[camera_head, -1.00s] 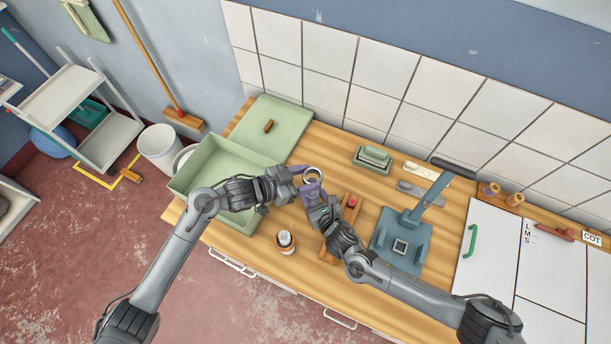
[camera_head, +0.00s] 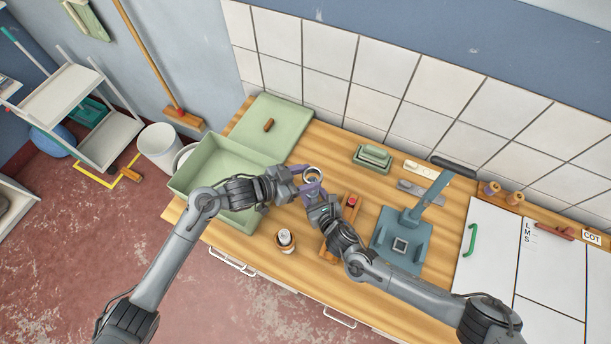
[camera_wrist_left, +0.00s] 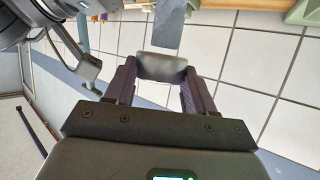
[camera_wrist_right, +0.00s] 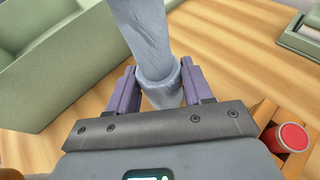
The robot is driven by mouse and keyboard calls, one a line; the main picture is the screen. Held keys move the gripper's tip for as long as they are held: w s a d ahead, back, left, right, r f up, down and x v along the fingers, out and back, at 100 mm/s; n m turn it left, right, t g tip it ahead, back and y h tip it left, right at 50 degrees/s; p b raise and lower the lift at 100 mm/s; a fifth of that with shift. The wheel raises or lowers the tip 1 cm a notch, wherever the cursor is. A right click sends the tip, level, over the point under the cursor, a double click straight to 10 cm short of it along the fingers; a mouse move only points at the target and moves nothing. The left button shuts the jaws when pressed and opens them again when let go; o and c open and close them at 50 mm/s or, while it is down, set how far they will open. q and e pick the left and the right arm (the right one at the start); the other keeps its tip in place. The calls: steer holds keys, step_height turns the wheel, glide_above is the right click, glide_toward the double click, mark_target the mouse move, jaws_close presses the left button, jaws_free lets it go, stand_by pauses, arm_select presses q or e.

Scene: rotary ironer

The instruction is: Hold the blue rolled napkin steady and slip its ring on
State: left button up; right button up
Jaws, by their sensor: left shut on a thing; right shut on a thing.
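The blue rolled napkin (camera_wrist_right: 145,35) is blue-grey and stands roughly upright in the right wrist view, with a thicker collar-like end low down. My right gripper (camera_head: 314,194) is shut on that low end; its fingers flank it in the right wrist view (camera_wrist_right: 155,88).
A green tray (camera_head: 190,185) stands left of my grippers. A red-topped piece (camera_head: 351,201) on a wooden rack and a blue press (camera_head: 385,255) are to the right. A small wooden cup (camera_head: 288,248) stands in front. Bare wooden top (camera_head: 330,150) shows behind the grippers.

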arm_select(q)
steer(key=shift+f, duration=0.6)
stand_by(0.3)
steer(key=shift+f, duration=0.3)
steer(key=shift+f, duration=0.2)
stand_by(0.5)
steer(key=shift+f, duration=0.5)
steer(key=shift+f, duration=0.1)
steer(key=shift+f, duration=0.5)
steer(key=shift+f, duration=0.2)
